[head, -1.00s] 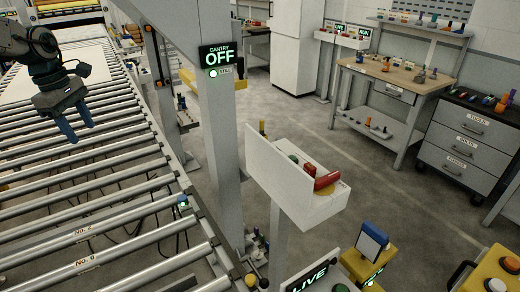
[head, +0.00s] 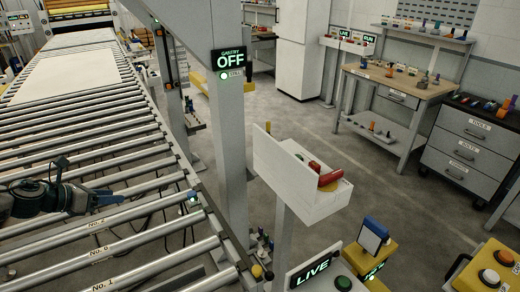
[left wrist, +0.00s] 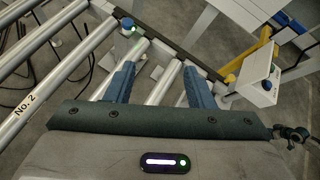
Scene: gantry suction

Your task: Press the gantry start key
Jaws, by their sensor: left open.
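The gantry sign (head: 230,60) reads OFF, with a lit green lamp (head: 224,76) below it. A green button (head: 343,284) sits beside a LIVE sign (head: 313,269) at the bottom edge. I cannot tell which control is the start key. My left gripper (head: 107,197) is open and empty over the rollers, left of these controls. In the left wrist view its blue fingers (left wrist: 158,84) stand apart. My right gripper is out of view.
The roller conveyor (head: 95,155) fills the left. The gantry post (head: 230,150) stands between it and the pedestal. A yellow box with buttons (head: 490,270) is at the lower right. A workbench (head: 400,80) and drawer cabinet (head: 470,145) stand behind; grey floor between is clear.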

